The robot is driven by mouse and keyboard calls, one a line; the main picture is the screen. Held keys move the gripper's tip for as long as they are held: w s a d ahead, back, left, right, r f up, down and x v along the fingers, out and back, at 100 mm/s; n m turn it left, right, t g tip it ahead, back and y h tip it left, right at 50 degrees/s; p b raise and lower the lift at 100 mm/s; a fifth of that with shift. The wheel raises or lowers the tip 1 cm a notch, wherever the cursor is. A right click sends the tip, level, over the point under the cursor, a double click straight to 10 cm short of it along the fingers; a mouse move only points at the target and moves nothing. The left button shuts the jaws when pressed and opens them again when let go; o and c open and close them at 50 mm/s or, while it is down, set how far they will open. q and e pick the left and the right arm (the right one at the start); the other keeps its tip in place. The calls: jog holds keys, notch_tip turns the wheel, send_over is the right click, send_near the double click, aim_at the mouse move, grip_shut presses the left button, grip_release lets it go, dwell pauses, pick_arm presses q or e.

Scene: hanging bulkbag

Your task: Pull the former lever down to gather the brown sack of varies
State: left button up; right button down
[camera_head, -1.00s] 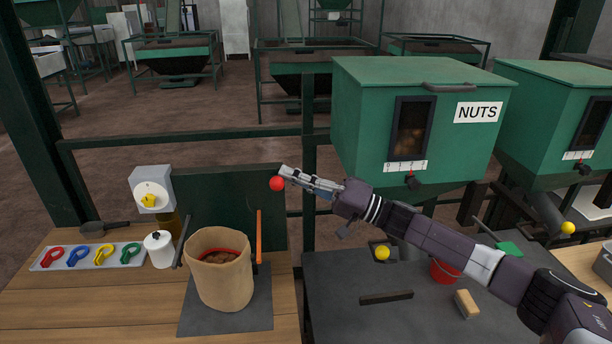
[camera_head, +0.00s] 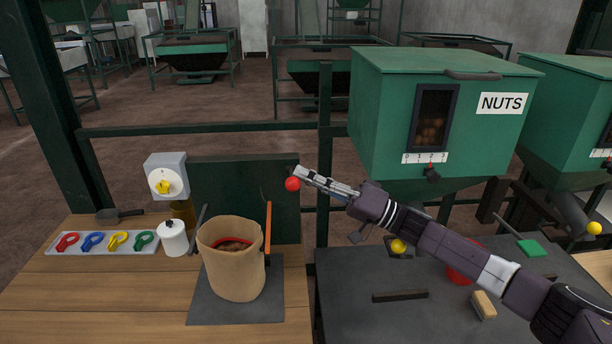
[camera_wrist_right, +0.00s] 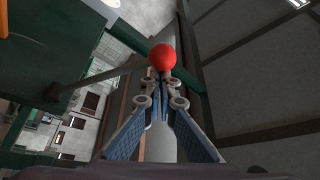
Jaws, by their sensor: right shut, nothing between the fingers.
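The former lever shows as a red ball knob (camera_head: 292,184) in front of the green panel behind the sack. My right gripper (camera_head: 299,172) is shut and empty, with its tips at the top of the knob. In the right wrist view the knob (camera_wrist_right: 162,57) sits just past the closed fingertips (camera_wrist_right: 160,78), and a grey rod (camera_wrist_right: 105,76) runs from it to the left. Whether they touch is unclear. The brown sack (camera_head: 232,280) stands upright and open-topped, with brown contents and a red band inside. An orange bar (camera_head: 268,228) and a dark bar (camera_head: 199,232) flank it. My left gripper is out of view.
A scale-like device with a yellow knob (camera_head: 163,187), a white spool (camera_head: 173,240) and a tray of coloured clips (camera_head: 74,251) are left of the sack. A green NUTS hopper (camera_head: 385,120) stands behind my right arm. A dark block (camera_head: 400,296) lies on the grey table.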

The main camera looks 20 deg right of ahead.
jog(key=r+v, duration=0.2)
jog(key=v, duration=0.6)
jog(key=s+d+r+v, duration=0.1)
jog(key=v, duration=0.7)
jog(key=shift+r, duration=0.35)
jog(key=shift+d, duration=0.1)
